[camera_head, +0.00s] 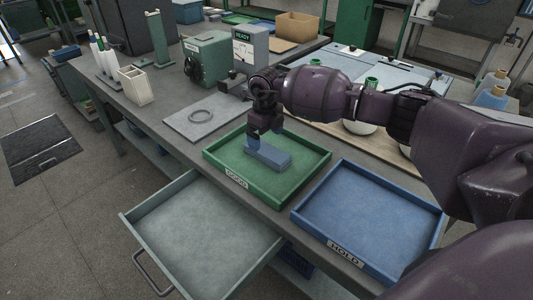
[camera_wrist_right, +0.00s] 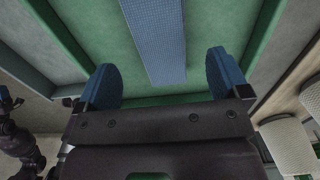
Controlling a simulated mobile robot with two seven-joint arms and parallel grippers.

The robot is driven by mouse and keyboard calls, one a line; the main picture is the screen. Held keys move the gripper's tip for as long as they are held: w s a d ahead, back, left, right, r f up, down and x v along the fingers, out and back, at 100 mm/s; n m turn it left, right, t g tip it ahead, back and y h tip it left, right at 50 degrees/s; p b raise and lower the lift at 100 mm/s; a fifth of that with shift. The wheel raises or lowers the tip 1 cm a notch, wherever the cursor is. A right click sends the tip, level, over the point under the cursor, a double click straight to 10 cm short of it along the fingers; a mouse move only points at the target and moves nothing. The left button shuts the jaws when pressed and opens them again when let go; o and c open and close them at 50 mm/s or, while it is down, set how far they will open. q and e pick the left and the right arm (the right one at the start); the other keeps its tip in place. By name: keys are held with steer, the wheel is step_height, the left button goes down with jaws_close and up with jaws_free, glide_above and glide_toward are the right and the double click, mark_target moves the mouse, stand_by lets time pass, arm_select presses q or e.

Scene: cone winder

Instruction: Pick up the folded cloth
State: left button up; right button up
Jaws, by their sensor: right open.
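The folded cloth (camera_head: 268,157) is a flat blue block lying in the green tray marked GOOD (camera_head: 300,185). It also shows in the right wrist view as a long textured blue strip (camera_wrist_right: 155,40), with the green tray floor around it. My right gripper (camera_head: 264,136) is over the far left end of the cloth. In the wrist view its two blue fingers stand wide apart (camera_wrist_right: 163,75), with nothing between them but the cloth's near end ahead. Whether they touch the cloth I cannot tell. At the wrist view's left edge, part of my left arm (camera_wrist_right: 15,140) shows, its gripper cut off.
A blue tray marked HOLD (camera_head: 370,215) stands to the right, empty. An open, empty drawer (camera_head: 205,230) juts out below the bench front. A grey plate with a ring (camera_head: 203,115) lies left of the green tray. White cones stand at the right, partly behind my arm.

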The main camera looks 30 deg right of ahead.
mark_target(267, 149)
steer(key=shift+s+d+f+b, duration=0.1)
steer(key=shift+f+b, duration=0.1)
steer(key=shift+f, duration=1.3)
steer(key=shift+s+d+f+b, duration=0.1)
steer(key=shift+f+b, duration=0.05)
steer(key=shift+f, duration=1.35)
steer(key=shift+r, duration=0.1)
steer(key=shift+c, duration=0.2)
steer(key=c, duration=1)
